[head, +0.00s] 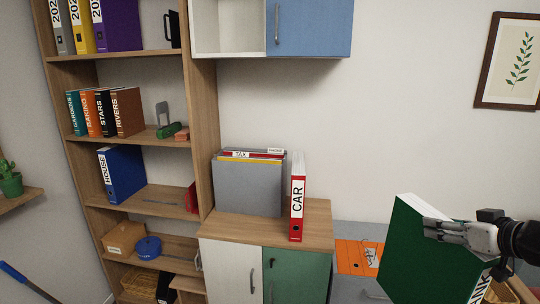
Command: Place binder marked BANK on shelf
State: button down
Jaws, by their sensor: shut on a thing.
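A dark green binder (422,252) with a white spine label is at the lower right of the head view. Only the letters "NK" show on its label; the rest is cut off or turned away. My gripper (445,228) is shut on the binder's upper edge and holds it tilted, in front of the low cabinet area. The wooden shelf unit (203,130) stands at the left.
A red CAR binder (297,200) stands on the cabinet top (315,218), beside a grey file box (247,188). Slim books labelled GARDENS to RIVERS (128,112) fill part of a higher board. A blue wall cupboard (310,25) hangs above. An orange item (352,258) lies lower right of the cabinet.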

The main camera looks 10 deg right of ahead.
jog(key=w+a+f, duration=0.4)
jog(key=w+a, duration=0.4)
jog(key=w+a+f, duration=0.4)
jog(key=w+a, duration=0.5)
jog(key=w+a+f+m+h+b, duration=0.1)
jog(key=a+f, duration=0.6)
jog(key=a, duration=0.2)
jog(key=s+f, duration=0.4)
jog(key=f, duration=0.1)
jog(key=shift+s+f, duration=0.2)
